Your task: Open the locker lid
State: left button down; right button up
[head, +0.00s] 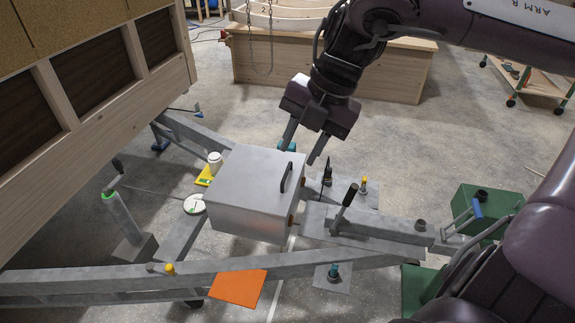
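The locker (245,218) is a silver metal box on the trailer's drawbar, in the middle of the head view. Its lid (254,177) lies flat and closed on top. A black bar handle (286,177) stands on the lid near its right edge. My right gripper (303,155) comes down from above, with its two fingers spread apart and nothing seen between them. Its fingertips are above and behind the handle in the picture, apart from it as far as I can tell. My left gripper is not in view.
A hand brake lever (345,206) stands just right of the locker. A grey-green jockey post (122,217) stands at left, and an orange plate (238,287) lies in front. The hut wall (95,105) fills the upper left. A wooden crate (400,72) stands behind on open floor.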

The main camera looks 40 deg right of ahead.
aim_at(259, 180)
jog(key=i+l, duration=1.15)
